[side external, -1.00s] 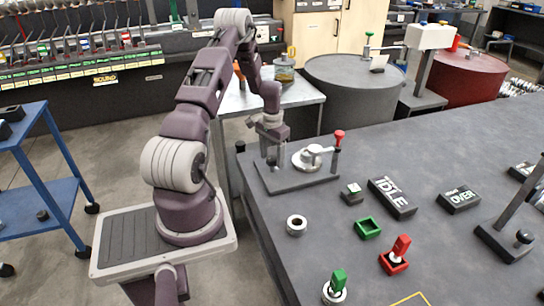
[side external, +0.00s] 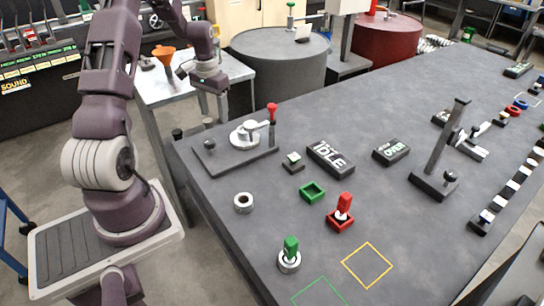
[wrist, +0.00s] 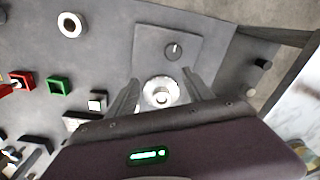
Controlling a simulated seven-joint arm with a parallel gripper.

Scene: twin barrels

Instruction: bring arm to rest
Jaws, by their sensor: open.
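My gripper (side external: 212,100) hangs near the table's back-left edge, above and behind a dark plate (side external: 208,160). The plate carries a pale round hub (side external: 243,136) with a lever and red knob (side external: 271,107). In the wrist view, the fingers of my gripper (wrist: 160,76) are spread apart with nothing held between them. The pale hub (wrist: 160,92) shows below, in the gap between the fingers, partly covered by the gripper body. My arm is bent, with its forearm reaching over the back-left corner.
A grey barrel (side external: 278,75) and a red barrel (side external: 388,40) stand behind the table.

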